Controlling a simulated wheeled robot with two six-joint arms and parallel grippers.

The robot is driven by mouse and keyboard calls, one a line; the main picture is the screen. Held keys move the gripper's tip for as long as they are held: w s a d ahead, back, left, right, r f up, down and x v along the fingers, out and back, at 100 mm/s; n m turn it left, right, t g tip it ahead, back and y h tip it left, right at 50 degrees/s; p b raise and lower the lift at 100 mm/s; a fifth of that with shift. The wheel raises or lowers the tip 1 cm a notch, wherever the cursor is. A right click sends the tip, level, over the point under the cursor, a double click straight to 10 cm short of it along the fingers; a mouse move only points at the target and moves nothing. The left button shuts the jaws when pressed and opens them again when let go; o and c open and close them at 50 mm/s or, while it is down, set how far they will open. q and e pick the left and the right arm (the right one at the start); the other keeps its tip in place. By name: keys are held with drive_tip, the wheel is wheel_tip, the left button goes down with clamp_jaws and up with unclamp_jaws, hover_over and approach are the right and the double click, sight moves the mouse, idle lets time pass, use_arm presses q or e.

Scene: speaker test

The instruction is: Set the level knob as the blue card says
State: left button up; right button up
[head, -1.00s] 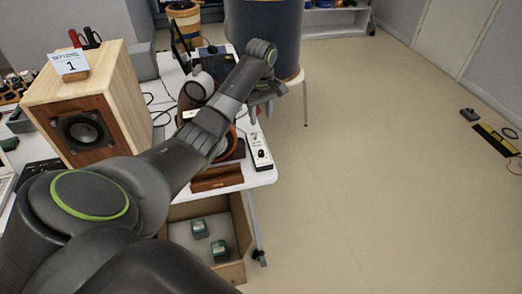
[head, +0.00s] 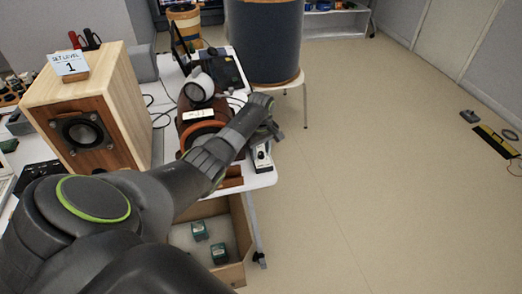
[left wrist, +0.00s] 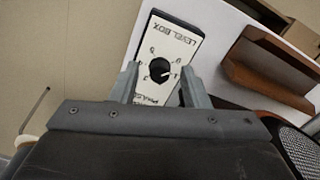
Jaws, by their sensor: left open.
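The blue card (head: 70,64) on top of the wooden speaker reads "SET LEVEL 1". The level box (head: 262,160) lies at the right edge of the white table, partly hidden by my left gripper (head: 267,138). In the left wrist view the level box (left wrist: 170,44) has a light face with upside-down print and a black knob (left wrist: 159,69). A pale mark shows on the knob's right side; its exact setting is hard to read. My left gripper (left wrist: 159,74) is open, with one finger on each side of the knob. Contact cannot be told. My right gripper is out of view.
The wooden speaker (head: 135,85) stands at left on the table. A brown device with an orange ring (head: 203,127) sits beside my left forearm. A brown wooden stand (left wrist: 262,70) is close to the box.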

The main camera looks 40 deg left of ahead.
use_arm(q)
drive_tip(key=shift+c, duration=0.2)
clamp_jaws()
drive_tip(key=shift+r+m+p, duration=0.2)
drive_tip(key=shift+m+p, duration=0.55)
drive_tip(key=shift+m, duration=0.15)
drive_tip(key=shift+m+p, duration=0.75)
drive_tip(key=shift+m, duration=0.45)
drive_tip(key=m+p, duration=0.1)
drive_tip(key=m, duration=0.2)
drive_tip(key=shift+f+m+p, duration=0.1)
drive_tip(key=shift+m+p, duration=0.3)
drive_tip(key=shift+m, duration=1.3)
drive_tip(key=shift+w, duration=0.1)
